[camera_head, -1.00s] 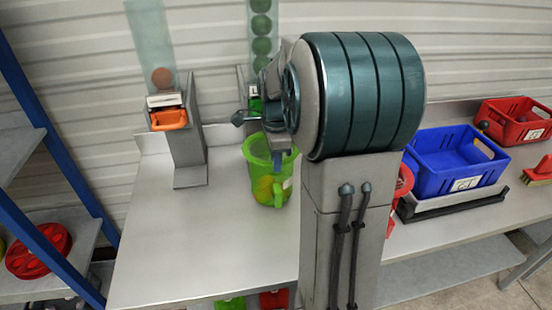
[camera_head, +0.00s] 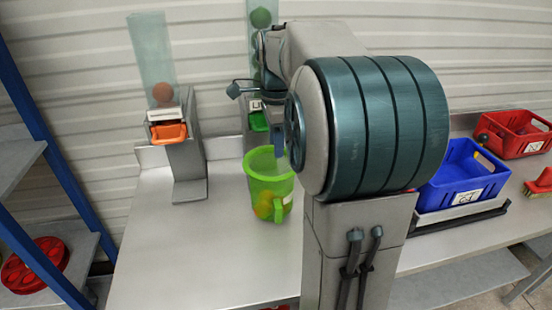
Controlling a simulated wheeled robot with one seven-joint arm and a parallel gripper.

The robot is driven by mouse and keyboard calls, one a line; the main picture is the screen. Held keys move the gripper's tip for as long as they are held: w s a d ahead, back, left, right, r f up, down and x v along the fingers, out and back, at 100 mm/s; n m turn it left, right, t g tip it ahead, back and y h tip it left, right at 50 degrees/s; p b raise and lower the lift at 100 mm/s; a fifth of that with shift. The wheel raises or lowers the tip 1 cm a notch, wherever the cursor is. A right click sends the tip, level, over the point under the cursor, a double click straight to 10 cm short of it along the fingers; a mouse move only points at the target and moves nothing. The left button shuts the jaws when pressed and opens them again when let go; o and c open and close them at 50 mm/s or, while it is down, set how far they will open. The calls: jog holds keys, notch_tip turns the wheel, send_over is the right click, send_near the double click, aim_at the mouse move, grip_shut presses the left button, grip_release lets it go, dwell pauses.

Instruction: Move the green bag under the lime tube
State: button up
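The green bag (camera_head: 267,196) is a bright green, bucket-like container with a handle at its front right. It stands upright on the grey table, with yellow and orange round things showing through its lower part. The lime tube (camera_head: 260,17) is a clear upright column of green balls at the back, partly hidden by my arm. Its stand has a green outlet (camera_head: 258,122) behind the bag. My gripper (camera_head: 279,150) shows only as a blue finger piece at the bag's back right rim. My arm hides the rest, so its opening and any contact cannot be told.
A second tube (camera_head: 152,60) with an orange ball and an orange outlet (camera_head: 169,133) stands at left. A blue crate (camera_head: 462,178) and a red crate (camera_head: 517,134) stand at right. The table left of the bag (camera_head: 150,245) is clear. Blue shelf posts edge the left.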

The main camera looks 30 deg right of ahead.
jog(key=s+a+f+n+t, duration=0.1)
jog(key=s+a+f+n, duration=0.3)
jog(key=s+a+n, duration=0.2)
jog(key=s+a+f+n+t, duration=0.2)
jog(key=s+a+f+n, duration=0.2)
jog(key=s+a+n, duration=0.3)
jog(key=s+n, duration=0.4)
jog(key=n, duration=0.4)
jog(key=shift+a+f, duration=0.15)
